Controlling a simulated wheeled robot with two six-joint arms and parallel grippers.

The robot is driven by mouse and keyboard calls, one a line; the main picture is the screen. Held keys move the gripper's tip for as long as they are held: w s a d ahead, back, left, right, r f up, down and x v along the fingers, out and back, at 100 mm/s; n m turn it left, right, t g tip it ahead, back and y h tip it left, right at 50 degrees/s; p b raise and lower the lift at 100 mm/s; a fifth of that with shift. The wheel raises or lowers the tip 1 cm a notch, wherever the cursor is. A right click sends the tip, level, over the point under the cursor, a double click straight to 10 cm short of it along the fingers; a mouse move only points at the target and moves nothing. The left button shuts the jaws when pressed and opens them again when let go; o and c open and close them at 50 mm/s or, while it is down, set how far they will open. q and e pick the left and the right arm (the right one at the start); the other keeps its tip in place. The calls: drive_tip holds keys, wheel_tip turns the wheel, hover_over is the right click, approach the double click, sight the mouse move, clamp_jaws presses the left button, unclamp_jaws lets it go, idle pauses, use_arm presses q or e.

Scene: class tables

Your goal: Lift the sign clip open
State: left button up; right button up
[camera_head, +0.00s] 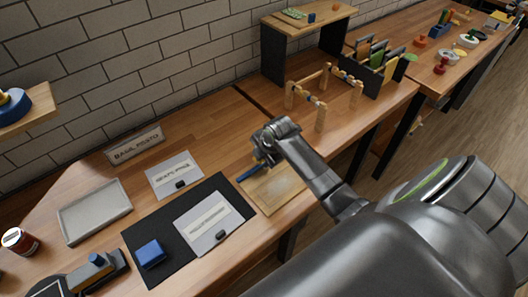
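My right gripper (263,156) reaches in from the right, over the far edge of a light wooden board (285,193). Its fingers are small and partly hidden by its own body, so I cannot tell whether they are open or shut. A thin blue bar (247,174) shows just below and left of it, at the board's upper left; I cannot tell whether they touch. Two pale cards with printed strips lie to the left: one (163,172) with a small dark piece (180,184), one (190,222) with another (220,235). I cannot tell which part is the sign clip. My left gripper is out of view.
A black mat (135,238) holds the nearer card and a blue block (150,254). Wooden posts (321,116) and a file rack (374,80) stand beyond my gripper. A brick wall backs the table.

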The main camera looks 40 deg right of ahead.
drive_tip(key=shift+w+r+g+p, duration=0.25)
drive_tip(key=shift+w+g+p, duration=0.25)
drive_tip(key=shift+g, duration=0.2)
drive_tip(key=shift+f, duration=0.1)
drive_tip(key=o, duration=0.8)
drive_tip(key=shift+o, duration=0.2)
drive_tip(key=shift+f, duration=0.15)
